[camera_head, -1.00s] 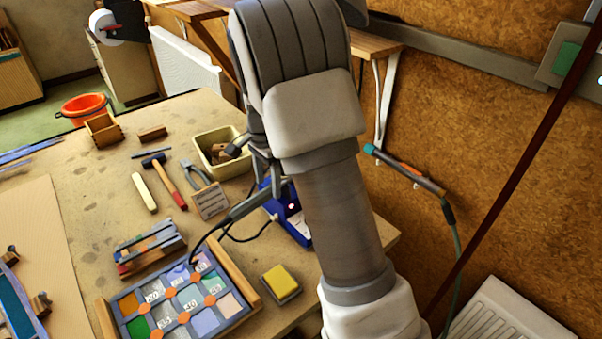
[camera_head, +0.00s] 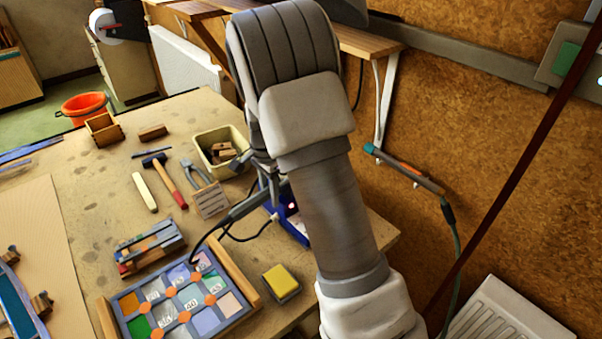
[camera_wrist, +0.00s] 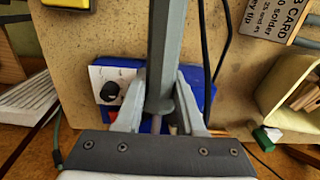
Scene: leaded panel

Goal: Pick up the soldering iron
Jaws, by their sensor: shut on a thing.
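The soldering iron is a grey rod-like tool (camera_wrist: 168,35), running up the middle of the wrist view between the fingers of my gripper (camera_wrist: 160,92). My gripper is shut on it. In the head view, the iron's dark handle (camera_head: 246,206) sticks out to the left of my gripper, and a black cable trails from it. The rest of the iron is hidden by my arm and fingers. The blue soldering station (camera_head: 296,224) is just behind and below my gripper, and its white dial panel (camera_wrist: 112,84) shows in the wrist view. I cannot tell whether the iron still touches its station.
A leaded panel frame with coloured glass (camera_head: 207,321) lies at the bench front, beside a yellow sponge (camera_head: 280,279). A cream bin (camera_head: 237,165), pliers (camera_head: 197,172), a hammer (camera_head: 171,182) and a lettered card (camera_head: 210,201) lie behind it. The fibreboard wall (camera_head: 480,130) is right.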

